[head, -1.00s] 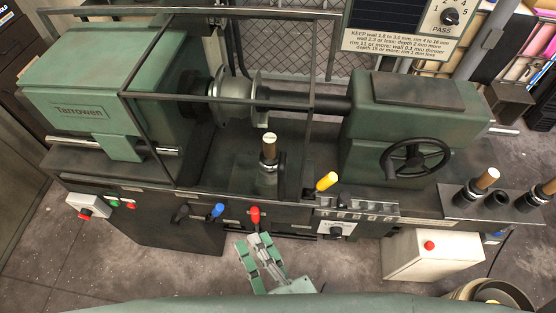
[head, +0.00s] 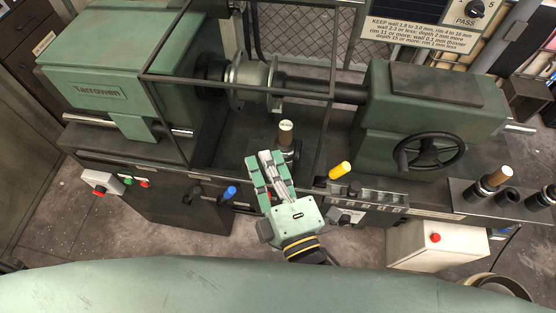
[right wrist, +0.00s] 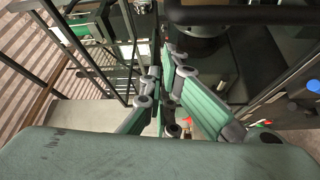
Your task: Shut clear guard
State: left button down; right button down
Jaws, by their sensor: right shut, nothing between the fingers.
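The clear guard (head: 238,89) is a dark bar frame with see-through panels around the chuck side of the lathe. Its front crossbar runs from the headstock to the right, and side bars slope down to the bed. I cannot tell from the frames whether it is fully closed. My right gripper (head: 265,156) is shut and empty, fingers pointing up toward the bed, in front of the tool post and below the crossbar. Its fingers also show in the right wrist view (right wrist: 168,75), with dark bars beyond. My left gripper is not in view.
The handwheel (head: 430,153) is farther right.

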jog(key=shift+d+f, duration=0.15)
jog(key=shift+d, duration=1)
jog(key=d, duration=0.4)
jog(key=shift+s+d+p, duration=0.15)
jog(key=shift+d+p, duration=0.1)
jog(key=shift+p, duration=0.15)
jog(key=shift+d, duration=0.1)
